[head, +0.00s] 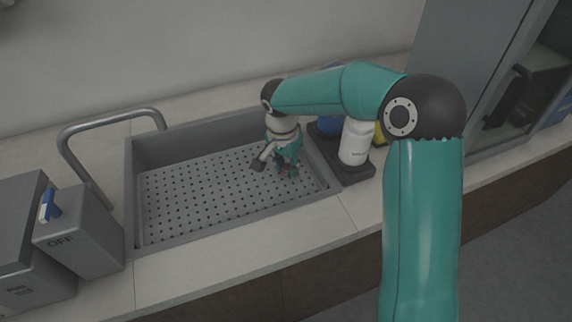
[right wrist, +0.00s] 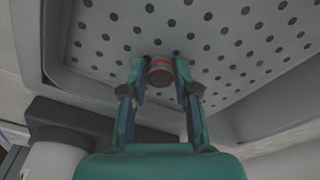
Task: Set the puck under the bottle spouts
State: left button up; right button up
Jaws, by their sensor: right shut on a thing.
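My right gripper (head: 286,168) reaches down into the grey sink at its right end, in the head view. In the right wrist view, the gripper (right wrist: 160,82) is shut on a small round puck (right wrist: 161,70) with a dark face and a reddish-brown side. The puck is over the perforated sink floor; I cannot tell whether it touches it. A white bottle (head: 355,144) stands in a dark tray (head: 352,176) right of the sink. A blue bottle (head: 329,123) and a yellow one (head: 380,134) are partly hidden by my right arm. The spouts are not clear. My left gripper is not in view.
The sink (head: 205,195) has raised walls and a largely bare floor. A curved faucet (head: 75,134) rises at its left. A grey box marked OFF (head: 70,243) stands on the left counter. A grey cabinet (head: 468,60) with a glass front is at the right.

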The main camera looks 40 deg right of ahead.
jog(key=shift+f, duration=0.1)
jog(key=o, duration=0.9)
jog(key=shift+o, duration=0.2)
notch_tip(320, 180, up, 12)
jog(key=a, duration=0.1)
jog(key=shift+s+a+p, duration=0.15)
jog(key=shift+s+p, duration=0.1)
jog(key=shift+p, duration=0.05)
